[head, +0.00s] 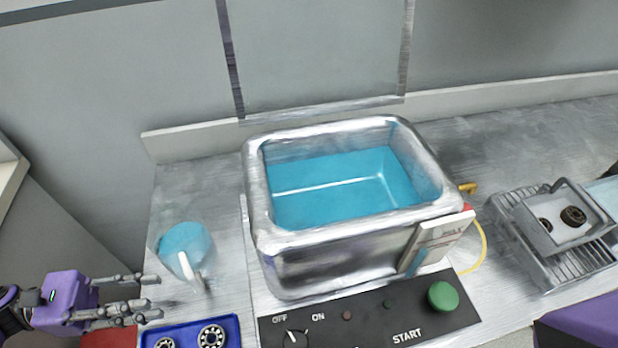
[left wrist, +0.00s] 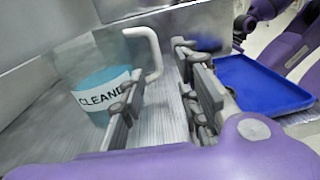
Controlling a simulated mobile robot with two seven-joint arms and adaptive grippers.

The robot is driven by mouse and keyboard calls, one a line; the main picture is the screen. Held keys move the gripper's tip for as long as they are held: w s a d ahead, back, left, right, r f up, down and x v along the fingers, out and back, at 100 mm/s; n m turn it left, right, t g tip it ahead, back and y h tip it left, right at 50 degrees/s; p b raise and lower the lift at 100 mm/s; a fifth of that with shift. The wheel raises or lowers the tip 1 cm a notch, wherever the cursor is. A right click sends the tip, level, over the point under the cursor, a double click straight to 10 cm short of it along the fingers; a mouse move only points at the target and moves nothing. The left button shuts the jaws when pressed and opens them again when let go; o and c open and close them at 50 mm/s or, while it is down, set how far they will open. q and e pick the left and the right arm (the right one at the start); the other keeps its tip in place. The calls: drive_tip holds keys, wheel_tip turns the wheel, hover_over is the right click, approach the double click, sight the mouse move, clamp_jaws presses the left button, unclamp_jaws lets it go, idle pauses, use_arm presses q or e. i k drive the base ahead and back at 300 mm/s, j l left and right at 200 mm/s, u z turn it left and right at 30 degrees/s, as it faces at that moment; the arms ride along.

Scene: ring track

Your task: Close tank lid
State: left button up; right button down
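The metal tank (head: 330,262) stands on the counter with its top uncovered, and blue liquid (head: 340,190) shows inside. A tall pale panel (head: 315,50) with dark side strips stands upright behind the tank's rear rim. I cannot tell for sure whether this panel is the raised lid. My left gripper (head: 152,292) is at the lower left in the head view, well apart from the tank. Its fingers are spread with nothing between them, and they also show in the left wrist view (left wrist: 165,92). My right gripper is out of view.
A blue-filled jug (head: 187,246) stands between my left gripper and the tank. A blue tray (head: 232,322) with ring parts lies in front. A control panel (head: 365,318) with a green button fronts the tank. A wire rack (head: 578,268) stands right.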

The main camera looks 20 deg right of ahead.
sight(245, 121)
drive_tip(key=k, duration=1)
